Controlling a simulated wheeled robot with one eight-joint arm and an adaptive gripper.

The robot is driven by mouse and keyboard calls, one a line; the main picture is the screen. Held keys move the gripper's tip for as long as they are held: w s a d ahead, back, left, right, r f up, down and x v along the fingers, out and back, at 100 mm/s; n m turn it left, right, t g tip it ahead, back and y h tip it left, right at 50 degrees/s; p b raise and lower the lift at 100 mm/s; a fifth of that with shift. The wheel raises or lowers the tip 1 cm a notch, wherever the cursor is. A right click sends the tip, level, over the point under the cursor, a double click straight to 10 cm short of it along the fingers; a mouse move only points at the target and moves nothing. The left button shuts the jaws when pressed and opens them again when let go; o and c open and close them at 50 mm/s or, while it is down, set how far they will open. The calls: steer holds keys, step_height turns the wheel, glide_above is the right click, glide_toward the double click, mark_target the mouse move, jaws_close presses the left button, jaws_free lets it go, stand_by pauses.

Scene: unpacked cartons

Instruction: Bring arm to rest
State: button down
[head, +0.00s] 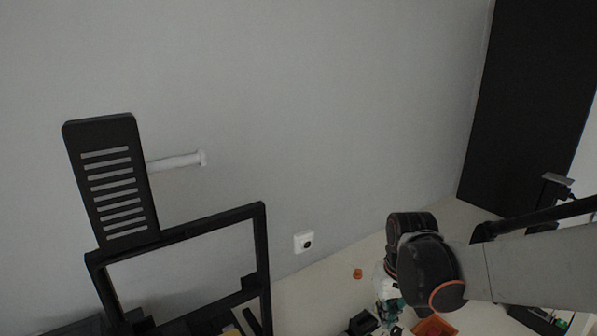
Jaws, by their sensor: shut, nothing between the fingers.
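My arm reaches in from the right edge in the head view, with a pale grey link and black rounded joints with orange rings. The arm is bent at these joints, above the floor and in front of the wall. I cannot make out my gripper or its fingertips in this view.
A black frame (264,255) with a slotted upright panel (112,180) stands at the left. A white wall socket (304,242) and white peg (176,162) are on the grey wall. A small orange item (357,273) lies on the floor. Clutter and an orange box (434,326) sit below my arm. A tall dark panel (525,100) stands at right.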

steer(key=s+r+t+b, duration=0.3)
steer(key=s+t+b, duration=0.2)
steer(key=s, duration=0.8)
steer(key=shift+s+m+t+b, duration=0.3)
steer(key=shift+s+b, duration=0.05)
steer(key=shift+b, duration=0.35)
steer(key=shift+r, duration=0.2)
steer(key=w+m+g+p, duration=0.4)
steer(key=w+m+g, duration=0.4)
steer(key=w, duration=1.1)
steer(key=m, duration=0.3)
steer(key=shift+f+h, duration=0.4)
steer(key=shift+a, duration=0.1)
